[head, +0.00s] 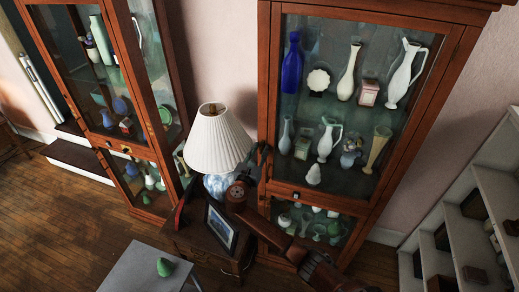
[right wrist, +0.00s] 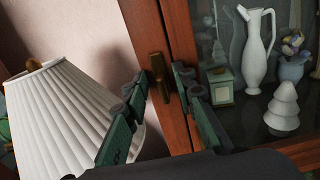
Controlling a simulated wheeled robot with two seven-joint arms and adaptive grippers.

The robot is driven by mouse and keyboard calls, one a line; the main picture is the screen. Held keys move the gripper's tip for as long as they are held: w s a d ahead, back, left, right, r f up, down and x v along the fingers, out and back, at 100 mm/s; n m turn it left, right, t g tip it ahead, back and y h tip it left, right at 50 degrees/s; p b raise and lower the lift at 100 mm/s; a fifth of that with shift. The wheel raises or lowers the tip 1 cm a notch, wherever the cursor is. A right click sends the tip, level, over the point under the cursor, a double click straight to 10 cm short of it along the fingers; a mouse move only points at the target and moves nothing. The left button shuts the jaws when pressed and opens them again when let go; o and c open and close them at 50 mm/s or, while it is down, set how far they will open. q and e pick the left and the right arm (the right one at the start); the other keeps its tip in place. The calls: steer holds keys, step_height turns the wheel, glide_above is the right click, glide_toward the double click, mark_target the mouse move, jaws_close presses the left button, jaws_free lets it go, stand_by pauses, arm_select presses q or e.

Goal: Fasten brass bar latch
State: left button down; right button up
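A brass bar latch (right wrist: 157,67) sits on the red-brown door frame of the right cabinet (head: 350,200). In the right wrist view, the bar looks roughly upright along the frame. My right gripper (right wrist: 160,82) is open, with one dark green finger on each side of the latch's line. I cannot tell whether either finger touches it. In the head view, my right gripper (head: 262,160) is at the cabinet's left edge, beside the lampshade, and the latch is not clearly visible there. My left gripper is not in view.
A white pleated lamp (head: 217,140) stands close left of my right gripper, on a small dark table with a framed picture (head: 221,228). Glass and ceramic pieces fill the cabinet behind its glass. A second cabinet (head: 115,100) stands left; white shelves (head: 455,225) stand right.

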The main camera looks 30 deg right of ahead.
steer(key=shift+a+r, duration=0.25)
steer(key=shift+d+f, duration=0.15)
steer(key=shift+d, duration=0.05)
steer(key=c, duration=0.3)
jaws_close()
